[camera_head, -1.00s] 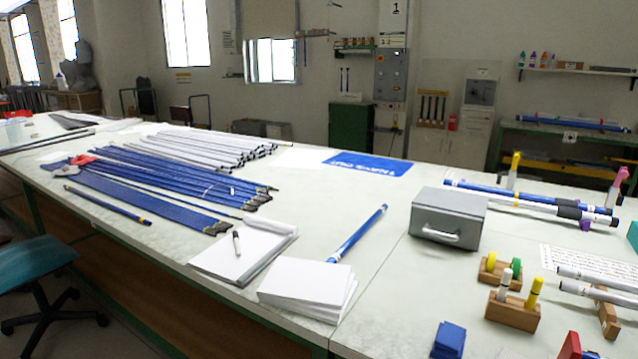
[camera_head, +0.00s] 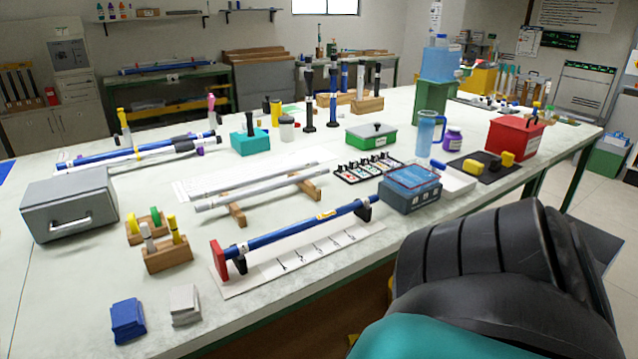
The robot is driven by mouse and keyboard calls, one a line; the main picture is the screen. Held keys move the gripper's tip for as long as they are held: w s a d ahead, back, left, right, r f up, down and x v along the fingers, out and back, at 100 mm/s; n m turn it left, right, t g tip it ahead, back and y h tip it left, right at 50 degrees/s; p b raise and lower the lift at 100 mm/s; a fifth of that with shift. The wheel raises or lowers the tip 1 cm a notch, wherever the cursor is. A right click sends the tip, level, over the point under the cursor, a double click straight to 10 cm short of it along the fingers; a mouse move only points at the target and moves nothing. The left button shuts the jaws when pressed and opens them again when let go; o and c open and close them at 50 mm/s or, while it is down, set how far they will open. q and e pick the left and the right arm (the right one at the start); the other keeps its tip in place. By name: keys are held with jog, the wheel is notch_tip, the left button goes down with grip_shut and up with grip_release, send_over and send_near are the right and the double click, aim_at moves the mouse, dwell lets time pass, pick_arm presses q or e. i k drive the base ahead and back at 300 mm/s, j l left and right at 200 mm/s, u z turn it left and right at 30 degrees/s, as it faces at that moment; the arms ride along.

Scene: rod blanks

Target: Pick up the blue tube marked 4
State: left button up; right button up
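A long blue tube (camera_head: 290,231) lies on dark and red supports over a white board with a marked scale (camera_head: 315,252), near the table's front edge. It has a small orange band and white marks, too small to read. I cannot make out a 4 on either tube. A dark ribbed and teal part, likely my own arm, fills the lower right. Neither gripper is in view.
A grey metal box (camera_head: 68,204) and wooden blocks with pegs (camera_head: 166,255) stand at left. White rods (camera_head: 262,188) lie on wooden rests behind the board. A blue-grey device (camera_head: 410,190) stands at the board's right end. Blue (camera_head: 127,320) and white (camera_head: 184,304) blocks sit in front.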

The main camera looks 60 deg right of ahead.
aim_at(231, 253)
jog(key=k+j+z, duration=0.1)
jog(key=z, duration=1.85)
jog(key=i+l, duration=0.25)
jog(key=l, duration=0.15)
jog(key=i+l, duration=0.55)
jog(key=l, duration=0.3)
jog(key=l+u, duration=0.1)
jog(key=u, duration=0.25)
jog(key=i+l+u, duration=0.1)
jog(key=u, duration=0.3)
jog(key=l+u, duration=0.1)
jog(key=u, duration=0.25)
